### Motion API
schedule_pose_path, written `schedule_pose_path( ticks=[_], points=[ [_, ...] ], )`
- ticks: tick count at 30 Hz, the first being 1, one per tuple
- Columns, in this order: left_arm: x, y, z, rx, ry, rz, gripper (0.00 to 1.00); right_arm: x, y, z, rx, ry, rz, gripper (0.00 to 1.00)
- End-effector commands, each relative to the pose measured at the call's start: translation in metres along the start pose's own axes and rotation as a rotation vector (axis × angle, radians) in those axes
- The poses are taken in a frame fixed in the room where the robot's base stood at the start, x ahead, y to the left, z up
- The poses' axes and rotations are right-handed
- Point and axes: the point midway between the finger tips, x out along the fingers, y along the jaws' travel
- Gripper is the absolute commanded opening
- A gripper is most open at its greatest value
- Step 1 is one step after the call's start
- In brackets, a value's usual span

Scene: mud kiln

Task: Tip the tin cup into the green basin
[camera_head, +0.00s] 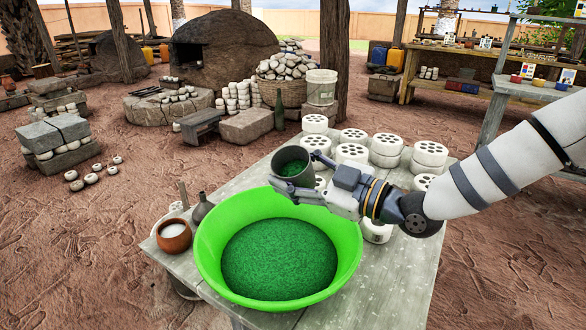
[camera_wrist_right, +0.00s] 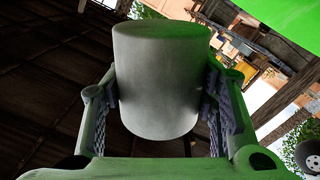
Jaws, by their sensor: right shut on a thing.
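The tin cup (camera_head: 290,161) is a grey cylinder with green grains inside. My right gripper (camera_head: 312,180) is shut on it and holds it above the back right rim of the green basin (camera_head: 346,240). The cup is tilted, with its mouth toward the head camera and the basin. In the right wrist view the cup (camera_wrist_right: 160,80) fills the space between the two fingers of the gripper (camera_wrist_right: 160,105), which touch its sides. The basin holds a wide bed of green grains. No stream of grains shows between cup and basin. My left gripper is in neither view.
The basin stands on a grey wooden table (camera_head: 390,290). White discs with holes (camera_head: 354,136) stand in several stacks behind and right of the cup. A clay pot of white stuff (camera_head: 174,236) and a dark bottle (camera_head: 203,207) stand left of the basin.

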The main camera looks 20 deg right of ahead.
Motion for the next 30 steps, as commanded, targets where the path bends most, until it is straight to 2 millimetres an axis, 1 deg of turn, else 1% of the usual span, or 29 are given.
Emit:
schedule_pose_path(
  ticks=[3, 10, 21, 25, 30],
  points=[
    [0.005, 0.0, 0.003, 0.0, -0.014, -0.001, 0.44, 0.0, -0.001, 0.004, -0.094, -0.001, 0.0, 0.28],
    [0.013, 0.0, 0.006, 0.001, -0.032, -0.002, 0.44, 0.0, -0.001, 0.004, -0.337, 0.0, 0.001, 0.28],
    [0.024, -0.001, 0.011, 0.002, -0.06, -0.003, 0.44, 0.0, -0.006, 0.007, -0.621, 0.001, 0.002, 0.28],
    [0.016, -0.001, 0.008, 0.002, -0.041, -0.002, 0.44, 0.0, -0.008, 0.005, -0.737, 0.004, 0.002, 0.28],
    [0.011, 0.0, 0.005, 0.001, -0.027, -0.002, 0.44, 0.0, -0.013, 0.007, -0.883, 0.004, 0.002, 0.28]
  ],
)
